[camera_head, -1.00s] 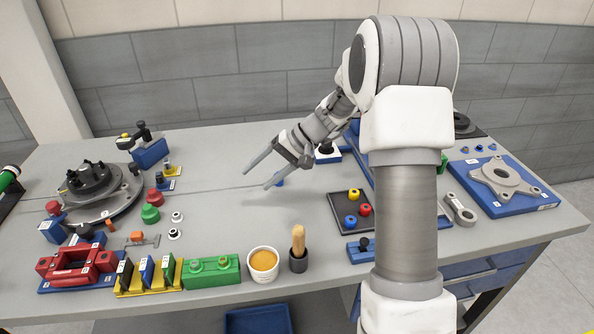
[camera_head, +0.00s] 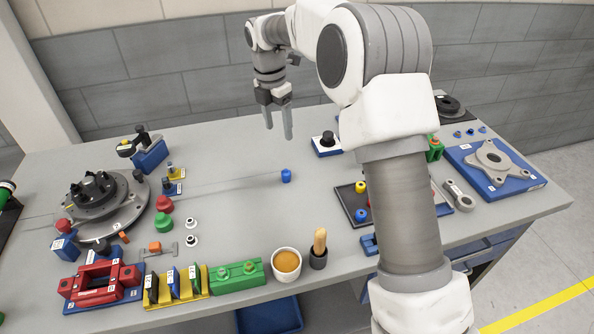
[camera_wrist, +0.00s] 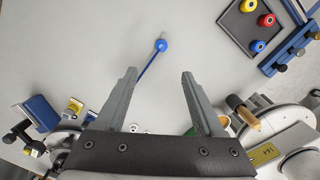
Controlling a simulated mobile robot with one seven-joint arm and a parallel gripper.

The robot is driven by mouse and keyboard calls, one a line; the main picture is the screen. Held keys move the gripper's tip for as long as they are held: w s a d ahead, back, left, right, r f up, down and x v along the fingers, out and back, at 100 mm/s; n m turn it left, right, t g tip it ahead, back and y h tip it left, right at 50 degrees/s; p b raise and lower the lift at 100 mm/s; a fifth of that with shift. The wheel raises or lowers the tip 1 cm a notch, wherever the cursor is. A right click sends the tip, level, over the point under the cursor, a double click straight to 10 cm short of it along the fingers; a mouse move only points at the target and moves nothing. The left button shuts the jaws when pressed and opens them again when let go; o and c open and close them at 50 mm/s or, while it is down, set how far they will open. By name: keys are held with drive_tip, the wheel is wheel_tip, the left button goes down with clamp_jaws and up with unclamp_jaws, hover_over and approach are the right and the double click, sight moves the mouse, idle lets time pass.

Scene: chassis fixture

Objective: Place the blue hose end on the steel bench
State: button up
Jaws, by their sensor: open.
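The blue hose end (camera_head: 286,175) is a small blue piece resting on the grey steel bench (camera_head: 235,215), in the open middle area. In the wrist view the hose end (camera_wrist: 161,45) shows beyond the fingertips, with a thin blue line trailing from it towards the space between the fingers. My gripper (camera_head: 278,131) is open and empty, pointing down above the far part of the bench, apart from the hose end. In the wrist view both fingers of my gripper (camera_wrist: 159,74) are spread with nothing between them.
At left stand a round dark fixture (camera_head: 97,198) and a red block fixture (camera_head: 100,287). Along the front are a green block (camera_head: 238,278), a bowl (camera_head: 287,262) and a brush pot (camera_head: 318,258). A dark tray (camera_head: 350,200) lies right. Bench around the hose end is clear.

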hover_over(286, 171)
drive_tip(key=f, duration=1.1)
drive_tip(key=shift+s+a+f+b, duration=0.1)
drive_tip(key=shift+a+f+b, duration=0.15)
drive_tip(key=shift+f+b, duration=0.1)
drive_tip(key=shift+d+f, duration=0.15)
drive_tip(key=shift+f, duration=1.2)
drive_tip(key=shift+d+f, duration=0.1)
drive_tip(key=shift+f, duration=1.25)
clamp_jaws()
